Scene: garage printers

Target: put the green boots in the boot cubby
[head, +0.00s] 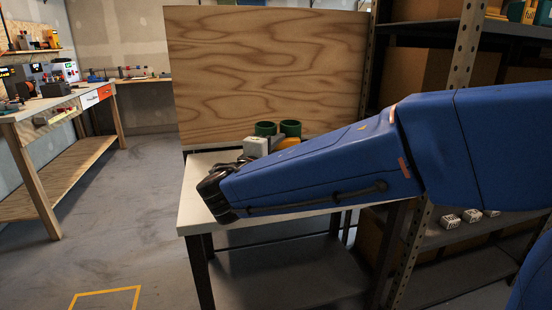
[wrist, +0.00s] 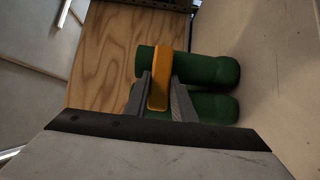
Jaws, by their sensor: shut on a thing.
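The pair of green boots (head: 290,129) stands upright side by side at the back of the white-topped table, open tops showing in the head view. My arm hides their lower parts there. In the wrist view the boots (wrist: 205,67) lie across the picture, with an orange bar (wrist: 159,75) across them. My gripper (wrist: 160,92) has its two grey fingers on either side of this bar and is shut on it. I cannot tell whether the soles touch the table. I cannot make out a boot cubby for certain in either view.
The white table (head: 196,205) has a tall plywood panel (head: 265,75) behind it. A metal shelf with boxes (head: 425,85) stands at the right. A workbench (head: 60,100) with machines stands at the left. The floor (head: 130,215) between bench and table is clear.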

